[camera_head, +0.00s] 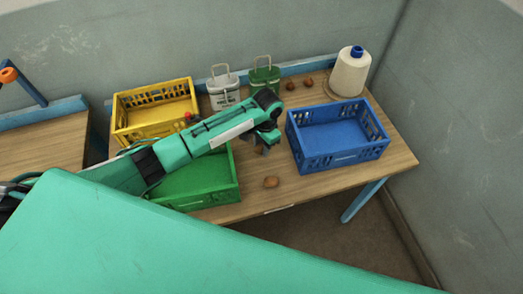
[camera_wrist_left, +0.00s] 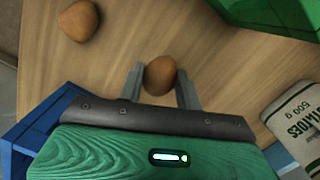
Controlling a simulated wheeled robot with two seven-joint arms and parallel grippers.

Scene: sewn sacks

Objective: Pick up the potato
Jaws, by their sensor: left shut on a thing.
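My left gripper (camera_head: 263,150) is over the table between the green crate and the blue crate. In the left wrist view its two fingers (camera_wrist_left: 161,88) are shut on a brown potato (camera_wrist_left: 160,74), one on each side of it. In the head view the arm largely hides this potato. Whether it touches the table is hard to tell. A second potato (camera_head: 271,182) lies loose near the table's front edge; it also shows in the left wrist view (camera_wrist_left: 78,20). My right gripper is not in view.
A green crate (camera_head: 238,185) stands left, a yellow crate (camera_head: 155,93) behind it, a blue crate (camera_head: 340,156) right. At the back are a grey labelled container (camera_head: 223,92), a green one (camera_head: 264,76), small brown items (camera_head: 291,86) and a thread cone (camera_head: 349,74).

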